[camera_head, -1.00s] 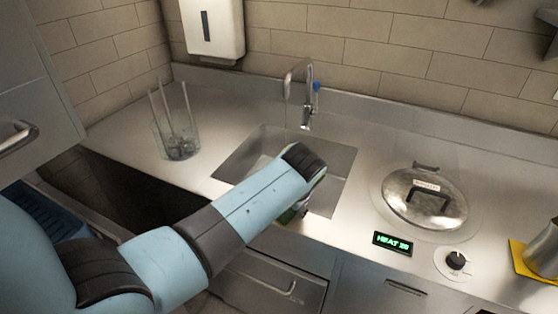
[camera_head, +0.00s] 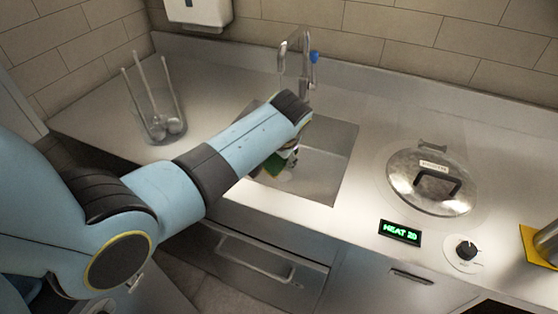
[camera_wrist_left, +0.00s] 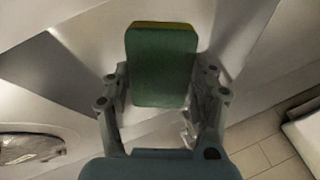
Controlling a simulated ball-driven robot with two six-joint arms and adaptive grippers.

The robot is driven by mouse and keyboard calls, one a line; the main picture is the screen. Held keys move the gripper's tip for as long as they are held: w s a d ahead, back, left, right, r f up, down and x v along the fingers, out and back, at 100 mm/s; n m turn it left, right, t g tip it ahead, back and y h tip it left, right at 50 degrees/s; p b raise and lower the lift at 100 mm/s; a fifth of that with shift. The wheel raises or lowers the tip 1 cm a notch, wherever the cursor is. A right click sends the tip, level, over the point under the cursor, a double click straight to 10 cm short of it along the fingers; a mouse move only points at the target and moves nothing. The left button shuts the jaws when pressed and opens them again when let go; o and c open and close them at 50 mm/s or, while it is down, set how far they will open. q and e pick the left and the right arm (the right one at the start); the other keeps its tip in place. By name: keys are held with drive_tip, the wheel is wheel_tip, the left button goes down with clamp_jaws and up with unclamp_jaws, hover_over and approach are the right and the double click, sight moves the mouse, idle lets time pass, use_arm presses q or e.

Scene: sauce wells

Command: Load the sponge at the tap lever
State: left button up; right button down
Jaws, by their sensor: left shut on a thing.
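The sponge (camera_wrist_left: 162,70), green with a yellow edge, is held between the two fingers of my left gripper (camera_wrist_left: 161,84) in the left wrist view. In the head view, a green part of the sponge (camera_head: 273,165) shows below my left wrist, over the sink (camera_head: 330,180). My left gripper (camera_head: 290,157) is mostly hidden by my arm there. The tap (camera_head: 304,72) stands behind the sink, with its blue lever (camera_head: 314,56) on the right side. The gripper and sponge are apart from the lever, in front of and below it. My right gripper is not in view.
A clear container (camera_head: 160,128) with ladles stands left of the sink. Right of it are a lidded well (camera_head: 430,185), a green HEAT display (camera_head: 400,233) and a black knob (camera_head: 466,250). A metal pot on yellow is at the right edge. The counter behind the lid is clear.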

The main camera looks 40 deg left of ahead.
use_arm(q)
drive_tip(key=w+a+f+b, duration=0.2)
drive_tip(key=w+a+b, duration=0.5)
drive_tip(key=b, duration=0.1)
drive_tip(key=shift+w, duration=0.25)
drive_tip(key=shift+f, duration=0.1)
idle(0.5)
drive_tip(key=s+d+p, duration=0.2)
drive_tip(key=p, duration=0.1)
drive_tip(key=s+d+p, duration=0.3)
drive_tip(key=p, duration=0.1)
drive_tip(key=shift+s+d, duration=0.1)
drive_tip(key=shift+s, duration=0.2)
drive_tip(key=shift+s+d, duration=0.1)
drive_tip(key=shift+s, duration=0.05)
idle(0.6)
